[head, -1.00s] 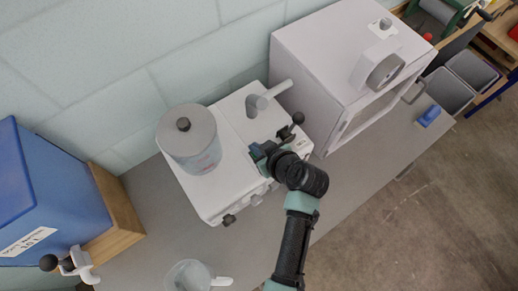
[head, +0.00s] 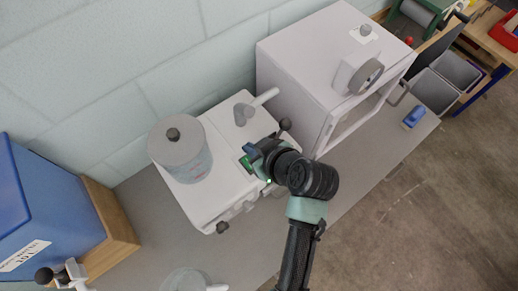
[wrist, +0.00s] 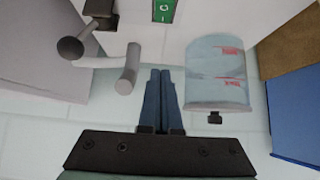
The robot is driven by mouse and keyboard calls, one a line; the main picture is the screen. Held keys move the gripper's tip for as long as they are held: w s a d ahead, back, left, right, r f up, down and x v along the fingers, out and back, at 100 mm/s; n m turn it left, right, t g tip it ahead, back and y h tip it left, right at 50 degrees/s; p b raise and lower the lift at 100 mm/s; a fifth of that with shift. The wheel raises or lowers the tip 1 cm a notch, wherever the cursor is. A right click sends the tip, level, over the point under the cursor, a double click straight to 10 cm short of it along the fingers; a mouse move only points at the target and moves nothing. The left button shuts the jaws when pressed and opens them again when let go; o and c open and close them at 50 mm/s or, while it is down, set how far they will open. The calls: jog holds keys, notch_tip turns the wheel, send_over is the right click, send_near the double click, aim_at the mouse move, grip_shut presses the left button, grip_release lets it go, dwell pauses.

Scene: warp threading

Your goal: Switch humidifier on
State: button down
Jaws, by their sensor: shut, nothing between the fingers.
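The humidifier (head: 228,133) is a white box on the bench with a grey-lidded tank (head: 182,150) on top and a grey spout (head: 243,113). A green rocker switch (head: 246,164) shows on its top beside my gripper; it also shows at the top edge of the wrist view (wrist: 165,10). A small green glow (head: 268,181) shows on its front edge. My gripper (head: 250,151) is shut and empty, over the humidifier's top by the switch. In the wrist view my fingertips (wrist: 163,73) point toward the switch, with a visible gap in the picture.
A black-knobbed lever (head: 285,125) stands close right of my gripper. A large white cabinet (head: 320,70) is to the right. A blue bin (head: 45,200) is at left, and a clear jug (head: 187,281) stands in front. The wall is close behind.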

jog(key=v, duration=0.4)
jog(key=shift+w+r+b, duration=0.1)
jog(key=shift+r+b, duration=0.2)
jog(key=shift+b, duration=0.1)
